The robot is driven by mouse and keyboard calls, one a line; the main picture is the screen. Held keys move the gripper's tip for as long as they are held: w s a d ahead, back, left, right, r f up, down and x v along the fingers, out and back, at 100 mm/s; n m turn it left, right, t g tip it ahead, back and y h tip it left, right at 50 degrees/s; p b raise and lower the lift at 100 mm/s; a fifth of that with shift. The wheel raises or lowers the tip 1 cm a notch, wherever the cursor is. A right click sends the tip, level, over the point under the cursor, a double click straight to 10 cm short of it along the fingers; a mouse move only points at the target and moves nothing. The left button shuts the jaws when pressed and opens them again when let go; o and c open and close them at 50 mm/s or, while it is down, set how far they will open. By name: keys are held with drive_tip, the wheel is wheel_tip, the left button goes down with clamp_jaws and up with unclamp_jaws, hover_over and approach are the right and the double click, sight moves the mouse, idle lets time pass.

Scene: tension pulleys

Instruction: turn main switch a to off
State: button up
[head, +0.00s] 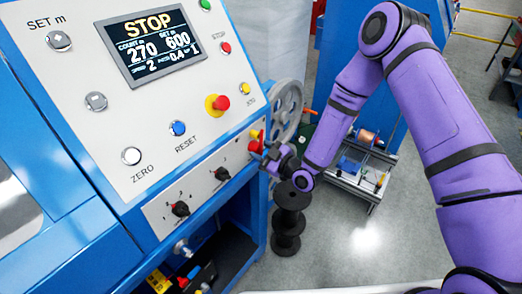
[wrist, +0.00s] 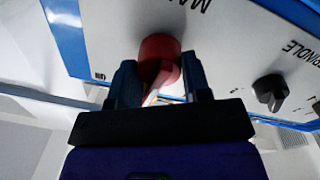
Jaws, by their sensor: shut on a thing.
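Main switch a is a red rotary handle (head: 255,146) on a yellow plate, at the right end of the lower strip of the machine's panel. It also shows in the wrist view (wrist: 159,47), below lettering that begins "MA". My gripper (wrist: 161,82) has one dark finger on each side of the red handle and is shut on it. In the head view my gripper (head: 265,153) reaches the switch from the right. The fingers partly hide the handle, and its exact position mark cannot be read.
Black knobs (head: 180,208) (head: 222,173) sit left of the switch on the same strip. A red-and-yellow stop button (head: 217,103) is above. The display (head: 151,47) reads STOP. Black spools (head: 288,220) stand below my gripper, and a grey pulley wheel (head: 287,108) is behind the panel edge.

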drive_tip(key=shift+f+n, duration=0.1)
drive_tip(key=shift+n, duration=2)
drive_tip(key=o, duration=1.3)
drive_tip(key=shift+c, duration=0.2)
drive_tip(key=shift+s+d, duration=0.1)
drive_tip(key=v, duration=1)
drive_tip(key=shift+s+d, duration=0.2)
drive_tip(key=shift+d, duration=0.1)
drive_tip(key=shift+f, duration=0.1)
